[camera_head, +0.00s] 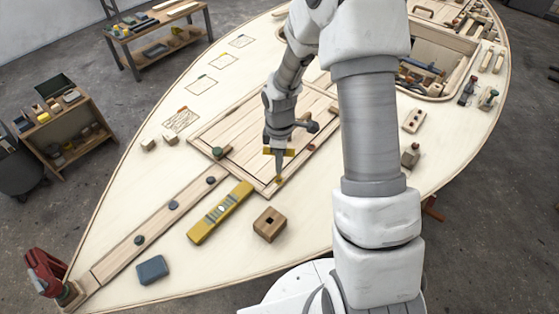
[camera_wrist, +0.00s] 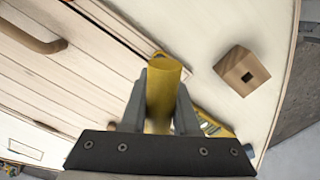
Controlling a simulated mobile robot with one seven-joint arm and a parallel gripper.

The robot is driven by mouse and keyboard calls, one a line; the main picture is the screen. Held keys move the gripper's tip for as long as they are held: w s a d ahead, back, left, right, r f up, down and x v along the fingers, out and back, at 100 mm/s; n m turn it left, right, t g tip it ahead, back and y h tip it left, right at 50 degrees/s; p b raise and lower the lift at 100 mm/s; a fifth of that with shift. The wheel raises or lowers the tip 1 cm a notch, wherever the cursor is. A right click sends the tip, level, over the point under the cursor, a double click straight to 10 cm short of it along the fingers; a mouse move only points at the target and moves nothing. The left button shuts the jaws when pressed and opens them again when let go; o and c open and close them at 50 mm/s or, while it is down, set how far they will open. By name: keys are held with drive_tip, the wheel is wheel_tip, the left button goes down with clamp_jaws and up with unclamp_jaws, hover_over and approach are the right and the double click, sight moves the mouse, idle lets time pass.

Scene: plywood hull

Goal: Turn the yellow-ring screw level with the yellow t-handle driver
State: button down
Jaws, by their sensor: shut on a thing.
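My gripper (camera_head: 279,149) is shut on the yellow t-handle driver (camera_head: 268,151), whose yellow bar sticks out beside the fingers. The driver points down at the near corner of the planked hatch panel (camera_head: 235,155). A small yellow spot, apparently the yellow-ring screw (camera_head: 280,181), shows at the driver's lower end; I cannot tell whether the tip is seated in it. In the wrist view the driver's yellow handle (camera_wrist: 164,78) fills the space between the fingers of my gripper (camera_wrist: 162,98) and hides the tip and most of the screw.
A yellow spirit level (camera_head: 220,212) and a wooden block with a square hole (camera_head: 269,224) lie on the pale deck near the hatch. A plank with dark knobs (camera_head: 155,222) runs to the bow. A blue-grey block (camera_head: 152,270) lies nearer. An open tool well (camera_head: 440,68) is at right.

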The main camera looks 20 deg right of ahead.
drive_tip(key=shift+r, duration=0.4)
drive_tip(key=n+p, duration=0.2)
drive_tip(key=n, duration=0.3)
drive_tip(key=shift+r+p, duration=0.2)
drive_tip(key=shift+p, duration=0.1)
drive_tip(key=n+p, duration=0.4)
drive_tip(key=n, duration=0.3)
drive_tip(key=shift+a, duration=0.1)
drive_tip(key=n+p, duration=0.4)
drive_tip(key=n, duration=0.3)
drive_tip(key=shift+r+p, duration=0.1)
drive_tip(key=shift+p, duration=0.2)
drive_tip(key=n+p, duration=0.1)
drive_tip(key=n, duration=0.1)
drive_tip(key=shift+n+p, duration=0.4)
drive_tip(key=shift+w+f+n, duration=0.1)
drive_tip(key=shift+f+n, duration=0.2)
drive_tip(key=shift+n, duration=0.3)
